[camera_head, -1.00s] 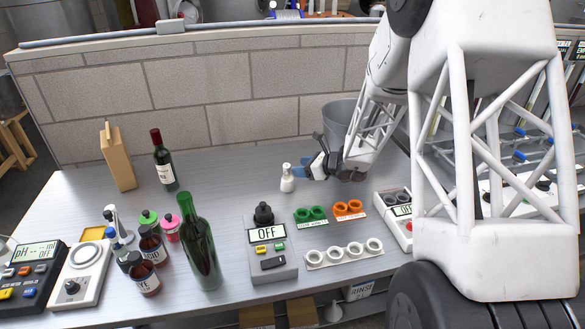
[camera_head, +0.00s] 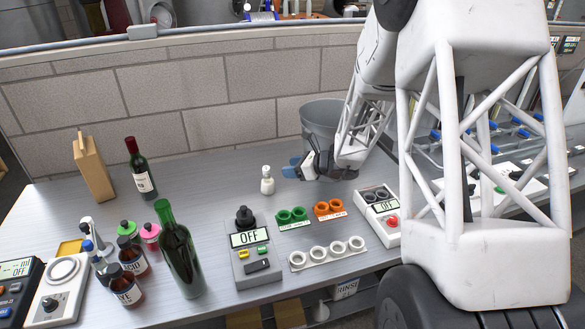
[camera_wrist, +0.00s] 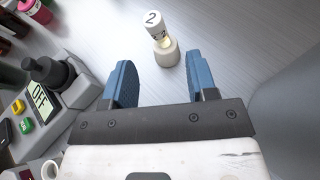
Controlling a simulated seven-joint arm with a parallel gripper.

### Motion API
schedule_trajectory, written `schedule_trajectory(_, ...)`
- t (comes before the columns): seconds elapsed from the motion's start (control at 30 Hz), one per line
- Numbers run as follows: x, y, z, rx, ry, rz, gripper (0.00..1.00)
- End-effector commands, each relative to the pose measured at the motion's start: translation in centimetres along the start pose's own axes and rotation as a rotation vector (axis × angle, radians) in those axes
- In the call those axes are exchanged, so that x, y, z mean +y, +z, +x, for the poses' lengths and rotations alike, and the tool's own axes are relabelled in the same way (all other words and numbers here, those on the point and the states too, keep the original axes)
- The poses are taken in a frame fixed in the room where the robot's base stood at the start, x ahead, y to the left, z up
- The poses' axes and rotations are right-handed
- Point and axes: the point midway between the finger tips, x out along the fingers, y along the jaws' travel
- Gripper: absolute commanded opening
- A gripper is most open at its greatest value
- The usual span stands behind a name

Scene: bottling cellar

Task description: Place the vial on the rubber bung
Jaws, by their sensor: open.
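The vial (camera_wrist: 154,25) has a white cap marked 2 and a clear body with a yellowish tint. It stands on the rubber bung (camera_wrist: 168,55), a wider pale grey-beige piece on the bench; both also show in the head view as the vial (camera_head: 266,171) on the bung (camera_head: 267,188). My gripper (camera_wrist: 158,68) is open, with its two blue fingers spread wide and nothing between them. The vial and bung are just beyond the fingertips, apart from them. In the head view my gripper (camera_head: 291,168) is right of the vial.
A grey bucket (camera_head: 319,122) stands behind my gripper. Green rings (camera_head: 291,215), orange rings (camera_head: 329,208) and white rings (camera_head: 326,253) lie in front, beside an OFF device (camera_head: 252,264). A green bottle (camera_head: 179,250) stands left.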

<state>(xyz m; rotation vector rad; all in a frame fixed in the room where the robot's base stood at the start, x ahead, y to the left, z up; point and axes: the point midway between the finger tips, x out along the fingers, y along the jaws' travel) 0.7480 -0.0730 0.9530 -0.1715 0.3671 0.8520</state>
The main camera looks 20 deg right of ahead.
Motion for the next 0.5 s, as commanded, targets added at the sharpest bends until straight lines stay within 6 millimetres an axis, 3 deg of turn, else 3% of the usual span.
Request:
schedule_trajectory(0.27, 1.1, 0.9, -0.3, 0.012, 0.023, -0.043, 0.53)
schedule_trajectory(0.5, 5.5, 3.8, -1.6, 0.067, 0.119, -0.220, 0.53)
